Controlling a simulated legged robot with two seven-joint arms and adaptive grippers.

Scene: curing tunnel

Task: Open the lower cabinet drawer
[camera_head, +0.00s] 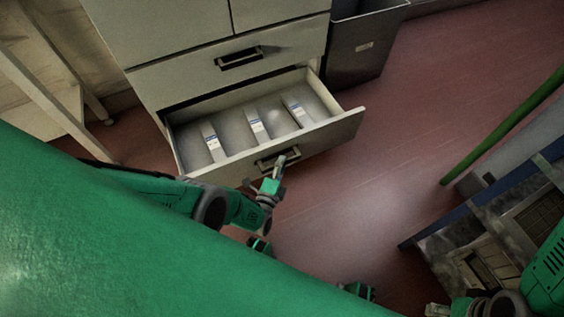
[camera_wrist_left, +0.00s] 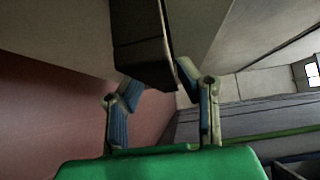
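The lower cabinet drawer (camera_head: 335,132) is pulled well out of the pale cabinet (camera_head: 180,82). It holds thin upright dividers with white and blue labels. Its dark handle (camera_head: 268,164) is on the front and also shows large in the left wrist view (camera_wrist_left: 143,45). My left gripper (camera_head: 285,164) is at the right part of this handle. In the left wrist view its fingertips (camera_wrist_left: 157,80) lean inward on both sides of the handle and appear shut on it; the exact contact is partly hidden. A part of my right gripper (camera_head: 438,310) shows at the bottom edge; its fingers are unclear.
An upper drawer with a handle (camera_head: 240,58) is shut above the open one. A dark bin (camera_head: 355,48) stands right of the cabinet. A wooden frame (camera_head: 50,90) stands left. A crate-like unit (camera_head: 490,255) and green pole (camera_head: 505,125) are at right. Red floor is clear between.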

